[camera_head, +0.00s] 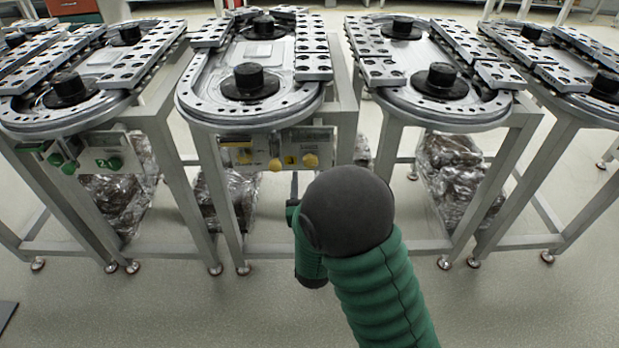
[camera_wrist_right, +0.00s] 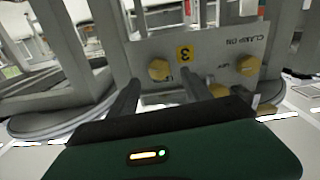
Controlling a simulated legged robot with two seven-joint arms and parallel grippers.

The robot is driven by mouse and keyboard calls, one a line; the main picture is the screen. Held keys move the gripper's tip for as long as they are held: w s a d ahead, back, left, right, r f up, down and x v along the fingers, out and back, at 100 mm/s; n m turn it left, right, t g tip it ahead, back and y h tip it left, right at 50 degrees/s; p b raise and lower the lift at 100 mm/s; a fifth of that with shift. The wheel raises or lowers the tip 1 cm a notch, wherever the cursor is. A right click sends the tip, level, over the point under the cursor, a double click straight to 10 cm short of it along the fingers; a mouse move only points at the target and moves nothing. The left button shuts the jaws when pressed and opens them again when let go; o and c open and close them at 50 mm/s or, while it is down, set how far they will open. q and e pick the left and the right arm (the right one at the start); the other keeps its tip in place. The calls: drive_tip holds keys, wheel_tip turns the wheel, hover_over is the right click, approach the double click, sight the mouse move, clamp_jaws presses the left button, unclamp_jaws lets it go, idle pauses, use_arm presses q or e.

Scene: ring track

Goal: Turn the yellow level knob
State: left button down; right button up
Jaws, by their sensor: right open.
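The panel marked 3 (camera_head: 300,148) hangs under the front of the middle ring track and carries yellow knobs. One yellow knob (camera_head: 275,165) is left of another yellow knob (camera_head: 310,160). In the right wrist view the left knob (camera_wrist_right: 159,69) appears between my fingers, and the right knob (camera_wrist_right: 248,65) is under the words CLAMP ON. I cannot read which knob is labelled level. My right gripper (camera_wrist_right: 160,88) is open and empty, facing the panel; contact is not visible. In the head view it (camera_head: 294,188) is mostly hidden by my arm. My left gripper is not in view.
Another panel with green knobs (camera_head: 110,160) hangs under the track to the left. Metal table legs (camera_head: 218,195) stand either side of the panel. Foil-wrapped bundles (camera_head: 455,180) sit under the tables. More yellow round parts (camera_wrist_right: 265,108) show low behind my right finger. The floor in front is clear.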

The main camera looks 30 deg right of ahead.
sight(310, 164)
drive_tip(key=x, duration=0.5)
drive_tip(key=shift+d+f+b, duration=0.1)
drive_tip(key=shift+b, duration=0.25)
drive_tip(key=shift+w, duration=0.15)
drive_tip(key=shift+c, duration=0.3)
